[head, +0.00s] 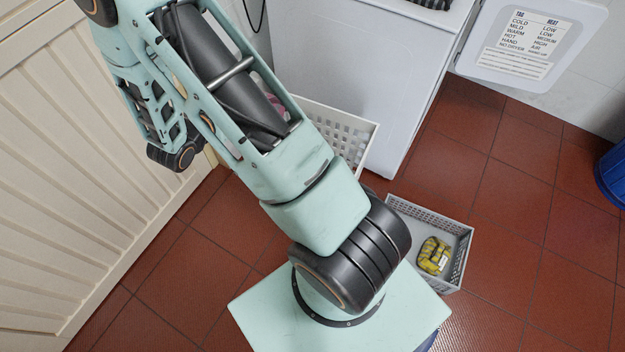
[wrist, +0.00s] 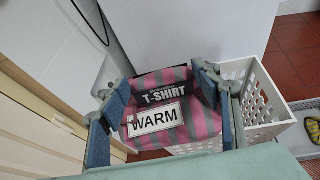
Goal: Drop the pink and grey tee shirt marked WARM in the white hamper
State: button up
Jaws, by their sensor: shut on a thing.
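The pink and grey striped tee shirt (wrist: 205,122), a folded bundle with a white WARM label, is between the two blue fingers of my gripper (wrist: 161,80) in the wrist view. My gripper is shut on it. The white hamper (wrist: 258,128), with slotted walls, is just behind and right of the shirt, which covers its left part. I cannot tell how high the shirt is over the rim. In the head view the hamper (head: 352,134) stands against the white appliance, partly hidden by my arm. A small pink patch shows through the arm; my gripper is hidden there.
A white appliance (head: 345,60) stands behind the hamper. A grey basket (head: 457,262) with a yellow and grey bundle (head: 433,256) is on the red tiles to the right. A cream panelled front (head: 70,180) is at left.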

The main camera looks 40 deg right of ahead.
jog(key=d+f+m+g+h+b, duration=0.1)
jog(key=d+f+b, duration=0.55)
jog(key=d, duration=0.35)
jog(key=d+f+m+g+b, duration=0.1)
jog(key=d+f+b, duration=0.55)
jog(key=d, duration=0.35)
jog(key=shift+d+f+b, duration=0.2)
jog(key=shift+f+b, duration=1.7)
jog(key=shift+f, duration=0.9)
jog(key=o, duration=1.9)
jog(key=shift+a, duration=0.15)
jog(key=v, duration=1.2)
jog(key=shift+f, duration=0.1)
